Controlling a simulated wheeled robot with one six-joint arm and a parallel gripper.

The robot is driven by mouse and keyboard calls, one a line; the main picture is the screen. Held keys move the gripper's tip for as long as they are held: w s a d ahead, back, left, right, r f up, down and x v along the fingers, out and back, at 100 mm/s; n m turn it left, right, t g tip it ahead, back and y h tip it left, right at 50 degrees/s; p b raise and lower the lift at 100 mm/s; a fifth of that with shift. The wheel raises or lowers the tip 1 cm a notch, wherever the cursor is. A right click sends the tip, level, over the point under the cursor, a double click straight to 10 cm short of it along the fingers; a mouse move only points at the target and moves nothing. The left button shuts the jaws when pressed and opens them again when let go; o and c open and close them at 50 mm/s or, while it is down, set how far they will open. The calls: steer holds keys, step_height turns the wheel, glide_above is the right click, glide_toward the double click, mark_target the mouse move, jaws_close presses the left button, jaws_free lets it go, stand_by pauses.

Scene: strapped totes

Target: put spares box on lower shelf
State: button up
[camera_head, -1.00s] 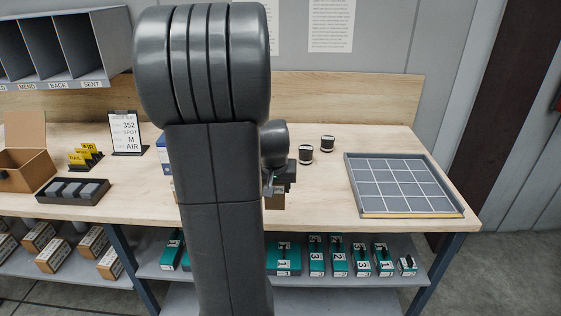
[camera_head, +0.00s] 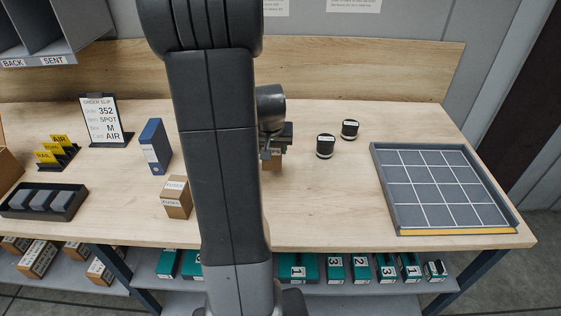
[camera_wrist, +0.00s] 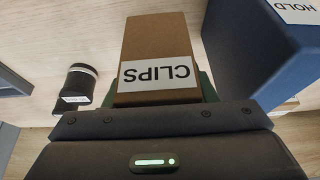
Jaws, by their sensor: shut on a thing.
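My gripper (camera_head: 275,150) is over the workbench, just left of two dark jars, partly hidden by my arm. It is shut on a brown cardboard box (camera_head: 271,162). In the wrist view the box (camera_wrist: 155,40) lies between the fingers, with a white label reading CLIPS. I cannot tell whether it touches the bench. No label reading spares is legible. Another brown box, labelled FUSES (camera_head: 176,197), stands on the bench left of my arm. The lower shelf (camera_head: 215,292) under the bench holds teal boxes; my arm hides part of it.
Dark jars (camera_head: 325,147) stand right of my gripper, and a gridded tray (camera_head: 378,170) is at the right. A blue binder-like box (camera_head: 154,147) stands left of my arm; a blue object (camera_wrist: 262,50) marked HOLD is close in the wrist view. Bench between jars and front edge is clear.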

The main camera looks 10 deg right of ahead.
steer(key=shift+f, duration=3.05)
steer(key=shift+f, duration=0.15)
steer(key=o, duration=1.1)
